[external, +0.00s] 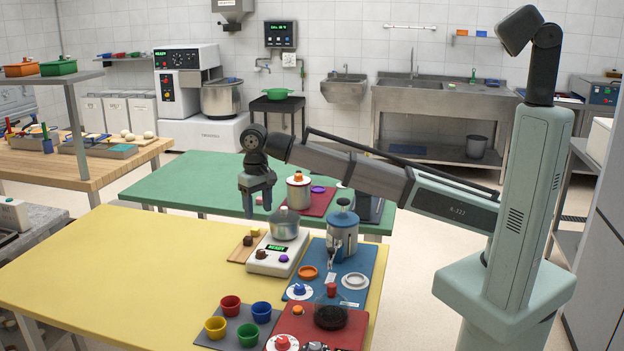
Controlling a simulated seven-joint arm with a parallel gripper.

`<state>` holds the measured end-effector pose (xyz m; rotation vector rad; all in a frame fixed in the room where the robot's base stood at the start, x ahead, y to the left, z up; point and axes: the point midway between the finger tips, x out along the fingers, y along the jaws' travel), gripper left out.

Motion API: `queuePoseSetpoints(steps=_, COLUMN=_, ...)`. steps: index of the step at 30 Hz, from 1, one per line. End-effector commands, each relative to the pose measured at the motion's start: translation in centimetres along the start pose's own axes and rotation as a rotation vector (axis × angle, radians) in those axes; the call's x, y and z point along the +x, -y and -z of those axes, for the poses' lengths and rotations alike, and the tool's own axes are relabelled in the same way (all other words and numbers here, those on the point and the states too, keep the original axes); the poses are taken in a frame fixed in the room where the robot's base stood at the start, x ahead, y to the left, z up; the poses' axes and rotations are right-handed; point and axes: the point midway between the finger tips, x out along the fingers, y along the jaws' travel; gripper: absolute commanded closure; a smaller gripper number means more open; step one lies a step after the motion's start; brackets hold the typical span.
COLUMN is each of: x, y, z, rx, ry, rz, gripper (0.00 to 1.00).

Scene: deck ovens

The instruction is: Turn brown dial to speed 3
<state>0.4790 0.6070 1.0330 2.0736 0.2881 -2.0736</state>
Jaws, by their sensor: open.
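A white hotplate-like unit (270,266) with a small green-lit display stands on the yellow table. A small dark brown dial (262,254) sits on its front left, beside a purple dial (284,259). The brown dial's setting is too small to read. A silver pot (285,224) with a lid stands on the unit behind the dials. My gripper (258,209) points down, open and empty, above and behind the brown dial, apart from it, near the yellow table's far edge.
A wooden board (238,254) with a yellow and a brown piece lies left of the unit. A blue-grey canister (342,236) stands on the blue mat (368,255) to the right. Coloured cups (230,305) are in front. The yellow table's left side is clear.

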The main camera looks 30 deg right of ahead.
Motion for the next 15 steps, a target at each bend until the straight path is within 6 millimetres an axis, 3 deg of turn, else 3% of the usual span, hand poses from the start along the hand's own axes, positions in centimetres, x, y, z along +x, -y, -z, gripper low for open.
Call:
queuePoseSetpoints(steps=8, x=2.0, y=-0.1, z=-0.1, rx=0.015, ry=0.002, rz=-0.001, gripper=0.39)
queuePoseSetpoints(steps=15, x=6.1, y=-0.1, z=-0.1, rx=0.015, ry=0.002, rz=-0.002, gripper=0.39)
